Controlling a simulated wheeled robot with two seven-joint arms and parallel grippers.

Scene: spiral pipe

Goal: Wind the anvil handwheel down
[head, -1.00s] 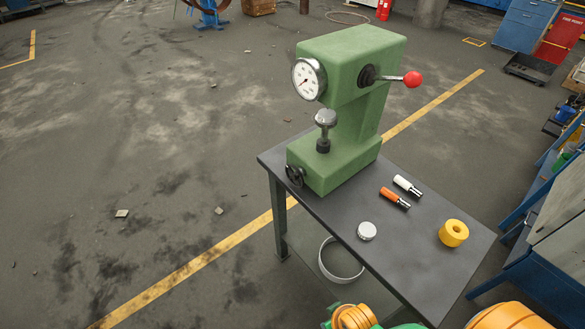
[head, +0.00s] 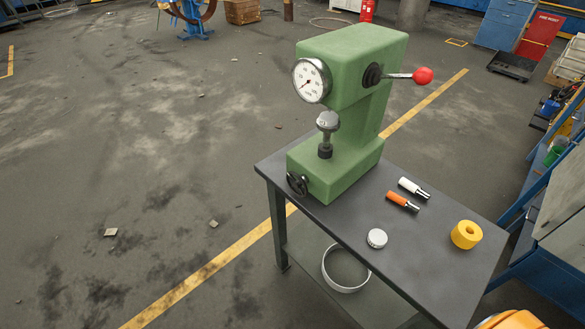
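The anvil handwheel (head: 298,184) is a small black wheel low on the front of the green hardness tester (head: 350,60). Above the tester's base stands the anvil (head: 327,121), a round metal top on a dark screw. A gap shows between the anvil and the tester's head. The dial gauge (head: 311,81) faces front-left. A lever with a red ball (head: 423,76) sticks out to the right. An orange part of my own arm shows at the bottom right edge. Neither gripper is in view.
The tester stands on a dark table (head: 420,265). On it lie a white-handled tool (head: 410,186), an orange-handled tool (head: 399,200), a silver disc (head: 377,238) and a yellow ring (head: 466,235). A metal ring (head: 345,285) lies on the lower shelf.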

